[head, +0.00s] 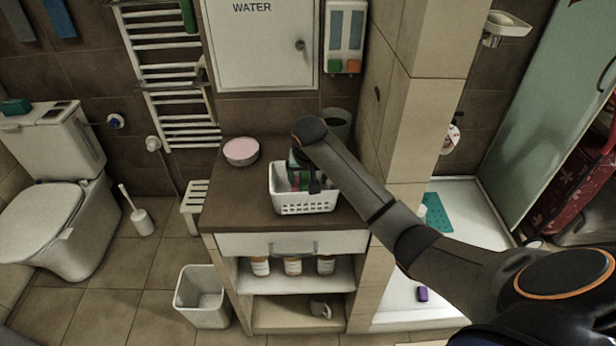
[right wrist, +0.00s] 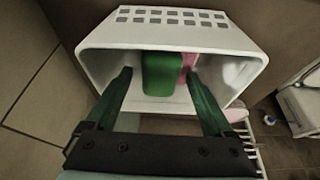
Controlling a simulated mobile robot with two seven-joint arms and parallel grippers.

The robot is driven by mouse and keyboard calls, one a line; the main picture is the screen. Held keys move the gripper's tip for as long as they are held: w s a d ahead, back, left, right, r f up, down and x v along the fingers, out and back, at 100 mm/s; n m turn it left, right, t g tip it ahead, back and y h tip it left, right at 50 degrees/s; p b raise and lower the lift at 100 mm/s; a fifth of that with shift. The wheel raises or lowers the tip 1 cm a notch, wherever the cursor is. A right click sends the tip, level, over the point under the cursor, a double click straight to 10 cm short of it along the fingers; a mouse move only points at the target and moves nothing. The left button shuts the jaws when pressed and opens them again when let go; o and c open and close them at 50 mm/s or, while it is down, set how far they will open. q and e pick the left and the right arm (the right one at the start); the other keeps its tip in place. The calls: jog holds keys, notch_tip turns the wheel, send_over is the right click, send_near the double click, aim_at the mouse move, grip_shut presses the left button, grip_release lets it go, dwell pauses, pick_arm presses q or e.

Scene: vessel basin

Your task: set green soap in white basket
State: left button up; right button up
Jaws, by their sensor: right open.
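The white basket (head: 305,208) stands on the brown counter in the head view. It also fills much of the right wrist view (right wrist: 165,35). The green soap (right wrist: 160,75) is inside the basket, beside a pink item (right wrist: 187,64). My right gripper (right wrist: 157,76) is open, its dark green fingers spread at the basket's mouth with the soap visible between and beyond them. I cannot tell whether a finger touches the soap. In the head view my right arm reaches over the basket and hides part of its inside. My left gripper is not in view.
A pink-topped round dish (head: 241,151) sits on the counter (head: 237,195), left of the basket. A dark bin (head: 337,122) stands behind my arm. A tiled pillar (head: 412,120) rises close on the right. The counter's left front is clear.

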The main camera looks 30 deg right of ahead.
jog(key=shift+r, duration=0.25)
jog(key=v, duration=1.2)
jog(key=shift+r, duration=0.25)
dwell(0.8)
